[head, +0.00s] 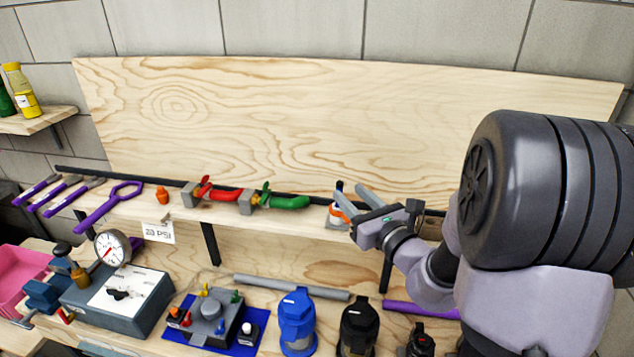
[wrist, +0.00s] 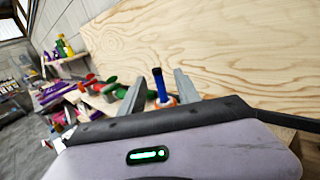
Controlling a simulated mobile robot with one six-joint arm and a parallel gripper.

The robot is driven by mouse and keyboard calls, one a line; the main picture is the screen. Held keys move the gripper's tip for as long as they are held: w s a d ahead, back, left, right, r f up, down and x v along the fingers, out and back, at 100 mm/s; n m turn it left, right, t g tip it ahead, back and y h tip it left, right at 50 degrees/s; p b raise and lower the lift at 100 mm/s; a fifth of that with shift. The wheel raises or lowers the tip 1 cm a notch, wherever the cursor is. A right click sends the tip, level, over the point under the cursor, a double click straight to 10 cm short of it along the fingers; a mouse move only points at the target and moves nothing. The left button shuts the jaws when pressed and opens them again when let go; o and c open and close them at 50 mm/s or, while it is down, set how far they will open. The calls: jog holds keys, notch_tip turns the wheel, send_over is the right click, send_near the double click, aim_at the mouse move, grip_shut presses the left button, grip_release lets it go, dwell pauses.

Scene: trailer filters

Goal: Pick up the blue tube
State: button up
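The blue tube (wrist: 161,90) stands upright with a dark top. In the head view its upper part (head: 339,189) shows above an orange and white base (head: 337,214) on the wooden shelf. My gripper (wrist: 159,86) is open. In the wrist view one finger is left of the tube and the other right of it, with gaps on both sides. In the head view my gripper (head: 354,198) reaches in from the right, its fingertips close to the tube. I cannot tell whether the tube is fully between the fingers. The fingers partly hide the base.
A green-handled valve (head: 285,202) and a red-handled valve (head: 215,194) lie on the shelf to the left. A plywood panel (head: 330,120) rises behind. Below stand a blue filter housing (head: 297,322), a black one (head: 358,328) and a gauge box (head: 118,300).

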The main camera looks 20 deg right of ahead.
jog(key=w+b, duration=0.1)
jog(key=w, duration=0.6)
jog(key=shift+w+a, duration=0.35)
jog(key=shift+a, duration=0.05)
jog(key=shift+f, duration=0.1)
grip_shut()
